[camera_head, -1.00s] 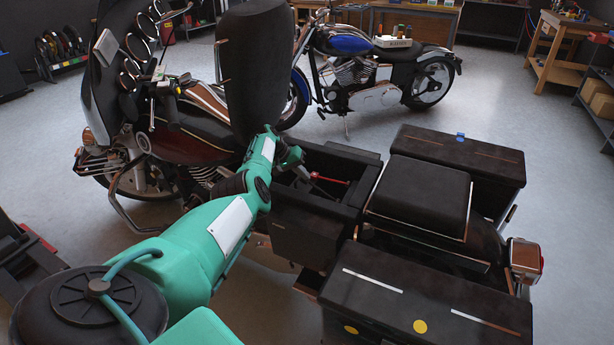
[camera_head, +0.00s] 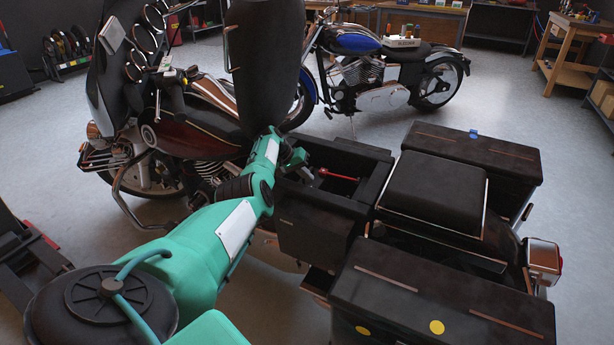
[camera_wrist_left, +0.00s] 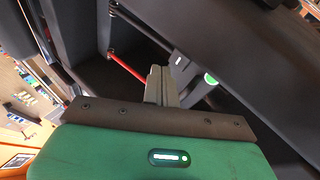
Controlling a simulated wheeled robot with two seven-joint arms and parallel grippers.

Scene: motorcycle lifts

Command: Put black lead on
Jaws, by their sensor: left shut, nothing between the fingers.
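My left gripper (camera_head: 300,168) reaches into the open seat compartment (camera_head: 345,152) of the near motorcycle. In the left wrist view its grey fingers (camera_wrist_left: 160,86) are together with nothing held between them. A thin red piece (camera_head: 340,175) lies inside the compartment and shows as a red rod-like length in the wrist view (camera_wrist_left: 126,67). A slim black lead-like piece (camera_wrist_left: 148,30) runs above the fingertips to a dark block (camera_wrist_left: 184,66), apart from the fingers as far as I can tell. A green-and-white round spot (camera_wrist_left: 210,78) is to their right. My right gripper is not seen.
The tall dark upright seat or cover (camera_head: 262,65) stands just behind my gripper. A black seat (camera_head: 436,188) and black side cases (camera_head: 472,155) lie to the right. A blue motorcycle (camera_head: 375,65) stands behind.

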